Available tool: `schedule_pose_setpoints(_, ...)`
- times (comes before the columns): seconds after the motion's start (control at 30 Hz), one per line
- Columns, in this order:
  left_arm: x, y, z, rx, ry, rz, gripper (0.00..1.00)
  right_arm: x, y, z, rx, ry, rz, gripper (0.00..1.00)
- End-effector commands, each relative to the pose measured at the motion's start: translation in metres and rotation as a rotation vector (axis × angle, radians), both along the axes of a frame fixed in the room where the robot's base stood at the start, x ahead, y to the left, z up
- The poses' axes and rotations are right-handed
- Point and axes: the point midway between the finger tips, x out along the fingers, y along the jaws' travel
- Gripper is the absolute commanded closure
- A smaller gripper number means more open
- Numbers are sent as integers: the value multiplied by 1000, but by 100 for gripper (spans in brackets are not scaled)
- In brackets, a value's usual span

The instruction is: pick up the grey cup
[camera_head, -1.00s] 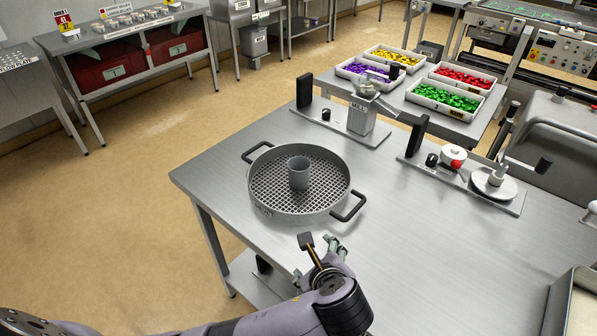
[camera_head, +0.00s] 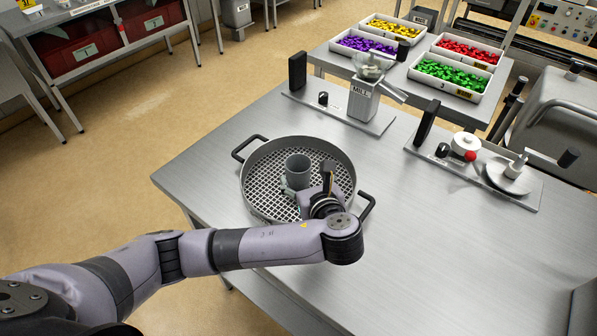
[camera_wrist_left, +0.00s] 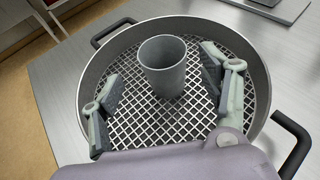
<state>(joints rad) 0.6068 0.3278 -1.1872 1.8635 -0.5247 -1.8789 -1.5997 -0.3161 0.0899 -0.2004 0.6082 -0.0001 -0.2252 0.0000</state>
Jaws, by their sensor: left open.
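The grey cup (camera_head: 297,170) stands upright on the mesh of a round grey sieve tray (camera_head: 341,158) with two black handles. In the left wrist view the cup (camera_wrist_left: 163,66) is beyond and between the spread fingers of my left gripper (camera_wrist_left: 163,92), and a gap shows on each side of it. In the head view the left gripper (camera_head: 307,188) is over the near part of the tray, close to the cup's near side, and its arm hides part of the tray. The left gripper is open and empty. My right gripper is not in view.
The tray rests on a steel table (camera_head: 420,240). A mill (camera_head: 364,98) stands behind it. A plate with a white pot (camera_head: 465,146) and a round dish (camera_head: 509,178) is at the right. Bins of coloured pieces (camera_head: 449,76) are farther back. The table's front right is clear.

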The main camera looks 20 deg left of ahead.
Motion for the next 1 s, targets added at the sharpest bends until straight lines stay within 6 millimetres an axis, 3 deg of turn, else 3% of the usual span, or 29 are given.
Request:
schedule_pose_setpoints(0.2,32,22,-15,1,1,4,30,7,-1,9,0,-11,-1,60)
schedule_pose_setpoints(0.47,48,31,-22,0,0,2,30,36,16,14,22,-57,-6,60)
schedule_pose_setpoints(0.8,81,50,-40,0,0,0,30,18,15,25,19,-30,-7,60)
schedule_pose_setpoints(1.0,84,51,-42,-2,1,0,30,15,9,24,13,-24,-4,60)
